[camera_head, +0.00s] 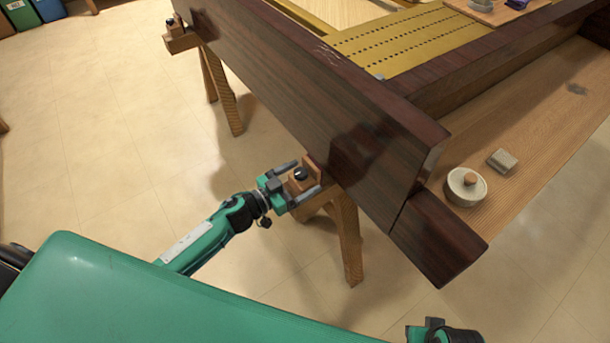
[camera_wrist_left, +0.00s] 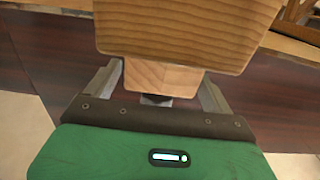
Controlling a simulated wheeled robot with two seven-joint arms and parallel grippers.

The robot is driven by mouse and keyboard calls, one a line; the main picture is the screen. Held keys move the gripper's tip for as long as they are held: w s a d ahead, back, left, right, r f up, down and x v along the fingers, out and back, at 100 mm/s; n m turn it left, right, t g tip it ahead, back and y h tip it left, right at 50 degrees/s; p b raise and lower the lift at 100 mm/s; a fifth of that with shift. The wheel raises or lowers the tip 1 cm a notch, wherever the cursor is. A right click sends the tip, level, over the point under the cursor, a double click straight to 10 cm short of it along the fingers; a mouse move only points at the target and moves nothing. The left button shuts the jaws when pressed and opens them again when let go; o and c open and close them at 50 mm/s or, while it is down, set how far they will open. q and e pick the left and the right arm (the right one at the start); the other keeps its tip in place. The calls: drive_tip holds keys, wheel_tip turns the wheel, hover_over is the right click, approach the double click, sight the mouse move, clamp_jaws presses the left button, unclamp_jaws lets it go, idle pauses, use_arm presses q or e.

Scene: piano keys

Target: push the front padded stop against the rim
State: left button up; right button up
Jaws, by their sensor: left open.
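The front padded stop (camera_head: 303,178) is a small wooden block with a black knob, on the end of the front trestle, beside the dark wooden rim (camera_head: 300,90). Whether its pad touches the rim I cannot tell. My left gripper (camera_head: 308,176) is open, with one finger on either side of the stop. In the left wrist view, wooden blocks (camera_wrist_left: 163,78) fill the space between the two grey fingers, with a dark round part below. The reddish-brown rim (camera_wrist_left: 55,68) shows behind. A teal and black part of my right arm shows at the bottom edge; its gripper is out of view.
A second stop (camera_head: 178,28) sits on the far trestle. The trestle leg (camera_head: 347,240) stands just right of my left gripper. A round container (camera_head: 466,188) and a small block (camera_head: 502,160) lie on the wooden shelf (camera_head: 540,130).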

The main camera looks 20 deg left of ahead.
use_arm(q)
drive_tip(key=shift+x, duration=0.9)
use_arm(e)
drive_tip(key=shift+r, duration=0.25)
